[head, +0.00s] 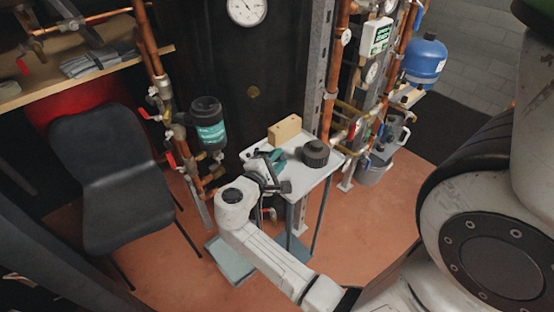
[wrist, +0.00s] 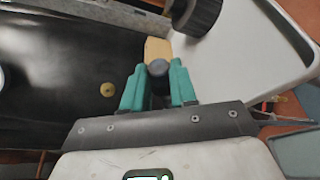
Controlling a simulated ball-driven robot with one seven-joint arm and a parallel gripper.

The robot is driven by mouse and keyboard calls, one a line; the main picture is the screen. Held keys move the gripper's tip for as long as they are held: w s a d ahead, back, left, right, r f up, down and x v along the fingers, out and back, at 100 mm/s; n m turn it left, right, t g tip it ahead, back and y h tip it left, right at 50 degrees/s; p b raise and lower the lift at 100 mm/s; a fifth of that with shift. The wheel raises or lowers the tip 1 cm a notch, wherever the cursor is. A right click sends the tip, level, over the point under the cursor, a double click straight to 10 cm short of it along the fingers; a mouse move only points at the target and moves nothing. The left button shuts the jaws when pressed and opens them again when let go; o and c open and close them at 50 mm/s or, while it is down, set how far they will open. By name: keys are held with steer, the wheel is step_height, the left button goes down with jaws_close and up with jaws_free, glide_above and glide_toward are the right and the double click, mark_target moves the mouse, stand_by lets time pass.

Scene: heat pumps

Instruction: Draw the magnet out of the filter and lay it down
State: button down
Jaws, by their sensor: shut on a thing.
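My gripper (wrist: 158,72) has teal fingers and is shut on a dark, round-ended piece, which I take to be the magnet (wrist: 158,68). In the head view my gripper (head: 276,157) is over the left part of the small white table (head: 309,184), and the magnet cannot be made out clearly there. The filter (head: 208,121) is a black canister with a teal label on the copper pipework, left of my gripper and apart from it. Whether the magnet touches the table cannot be told.
A black ribbed cap (head: 315,152) and a tan block (head: 284,130) lie on the table. They also show ahead of the fingers in the wrist view. A black chair (head: 100,175) stands at left. Valves and pipes flank the dark tank. The table's right part is clear.

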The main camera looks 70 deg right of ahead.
steer(key=c, duration=0.8)
jaws_free()
step_height(320, 180, up, 11)
steer(key=p, duration=1)
steer(key=s+a+f+m+t+y, duration=0.3)
steer(key=a+f+y, duration=0.5)
steer(key=a, duration=0.4)
steer(key=s+a+f+y, duration=0.1)
steer(key=a+y, duration=0.2)
steer(key=a, duration=0.4)
steer(key=s+a+f+m+t+y, duration=0.1)
steer(key=a+y, duration=0.3)
steer(key=a, duration=0.4)
steer(key=shift+s+f+t, duration=0.3)
steer(key=shift+s+f, duration=0.35)
steer(key=shift+s, duration=0.15)
